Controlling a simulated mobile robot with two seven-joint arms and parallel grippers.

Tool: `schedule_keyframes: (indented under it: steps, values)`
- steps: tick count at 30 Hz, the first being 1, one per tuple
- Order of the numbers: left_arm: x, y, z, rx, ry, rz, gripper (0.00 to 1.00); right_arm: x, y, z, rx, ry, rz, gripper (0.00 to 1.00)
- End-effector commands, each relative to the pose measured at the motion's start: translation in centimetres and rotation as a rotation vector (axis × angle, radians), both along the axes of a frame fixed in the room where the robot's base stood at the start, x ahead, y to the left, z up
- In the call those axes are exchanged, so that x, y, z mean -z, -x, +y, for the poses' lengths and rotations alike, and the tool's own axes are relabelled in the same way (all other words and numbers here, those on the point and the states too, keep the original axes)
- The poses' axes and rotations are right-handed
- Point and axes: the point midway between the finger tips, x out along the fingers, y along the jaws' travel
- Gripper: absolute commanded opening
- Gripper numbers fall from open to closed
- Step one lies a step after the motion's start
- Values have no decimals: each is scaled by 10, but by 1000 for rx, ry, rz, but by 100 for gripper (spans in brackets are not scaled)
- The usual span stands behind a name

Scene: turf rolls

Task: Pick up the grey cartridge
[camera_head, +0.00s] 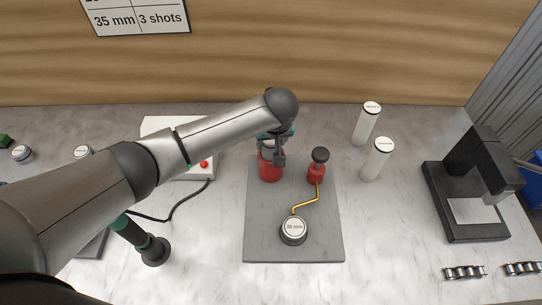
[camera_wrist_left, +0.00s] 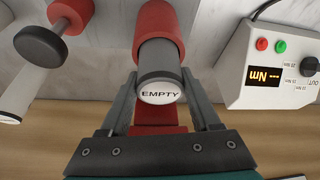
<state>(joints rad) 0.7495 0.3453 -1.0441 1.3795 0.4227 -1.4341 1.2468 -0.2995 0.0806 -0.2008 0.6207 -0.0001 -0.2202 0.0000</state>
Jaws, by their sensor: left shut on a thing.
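The grey cartridge (camera_wrist_left: 160,62), with a white end label reading EMPTY, sits partly inside a red cylindrical holder (camera_wrist_left: 158,22). In the head view the red holder (camera_head: 270,172) stands at the back left of a grey plate (camera_head: 265,247). My left gripper (camera_head: 272,148) is over it, and the arm hides part of the cartridge. In the left wrist view my left gripper (camera_wrist_left: 160,88) has one finger on each side of the cartridge and is shut on it. The right gripper is out of view.
White cylinders (camera_head: 378,160) and a black stand (camera_head: 467,200) are to the right. A white control box (camera_wrist_left: 275,65) is beside the gripper.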

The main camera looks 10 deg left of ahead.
Motion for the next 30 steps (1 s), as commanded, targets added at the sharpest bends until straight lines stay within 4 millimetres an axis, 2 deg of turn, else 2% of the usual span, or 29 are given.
schedule_keyframes:
  steps: [1, 4, 20, 26, 30]
  values:
    - [0, 0, 0, 0, -1, 0, 11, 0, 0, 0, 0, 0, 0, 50]
    - [0, 0, 0, 0, -1, 0, 0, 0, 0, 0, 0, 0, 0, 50]
    - [-2, 0, 0, 0, 0, 0, 0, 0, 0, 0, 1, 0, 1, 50]
    - [-17, -1, 0, 0, 1, -3, 0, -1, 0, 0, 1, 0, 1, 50]
    - [-39, -1, -1, 1, 3, -4, 0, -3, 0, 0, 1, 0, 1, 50]
